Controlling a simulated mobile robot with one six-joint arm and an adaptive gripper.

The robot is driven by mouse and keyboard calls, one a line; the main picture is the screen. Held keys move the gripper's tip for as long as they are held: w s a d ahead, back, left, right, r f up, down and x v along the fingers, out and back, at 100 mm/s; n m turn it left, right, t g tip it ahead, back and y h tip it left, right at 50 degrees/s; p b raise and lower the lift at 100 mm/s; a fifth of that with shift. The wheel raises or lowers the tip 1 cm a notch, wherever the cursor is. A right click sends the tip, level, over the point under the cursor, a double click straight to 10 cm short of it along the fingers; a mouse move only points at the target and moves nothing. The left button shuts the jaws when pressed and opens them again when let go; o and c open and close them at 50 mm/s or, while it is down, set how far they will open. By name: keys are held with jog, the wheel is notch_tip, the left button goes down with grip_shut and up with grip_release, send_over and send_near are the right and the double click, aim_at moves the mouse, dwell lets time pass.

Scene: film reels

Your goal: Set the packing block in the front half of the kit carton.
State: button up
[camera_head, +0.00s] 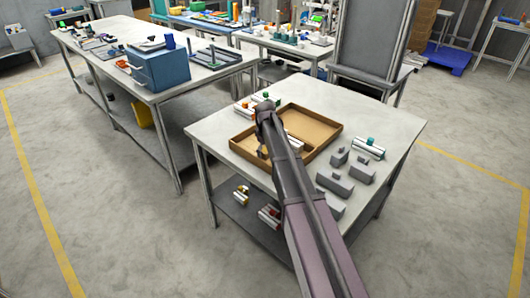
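The kit carton (322,147) is an open brown box on the light grey table in the middle of the view. My arm reaches over it from the bottom and hides part of its inside. My gripper (263,152) points down over the carton's left part; its fingers are small and dark, and I cannot tell whether they hold anything. A pale item (295,144) shows inside the carton just right of my arm. Several grey blocks stand on the table right of the carton, among them a long one (334,183) and a smaller one (338,157); I cannot tell which is the packing block.
A pale part with a teal knob (369,148) lies right of the carton. More small parts (246,107) lie behind its left side. A lower shelf holds parts (242,195).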

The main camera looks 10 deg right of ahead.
aim_at(265, 150)
jog(key=shift+r, duration=0.25)
dwell(0.3)
notch_tip(265, 150, up, 12)
jog(key=p, duration=1.2)
jog(key=shift+f, duration=0.1)
dwell(0.6)
jog(key=s+m, duration=0.7)
jog(key=s, duration=2.2)
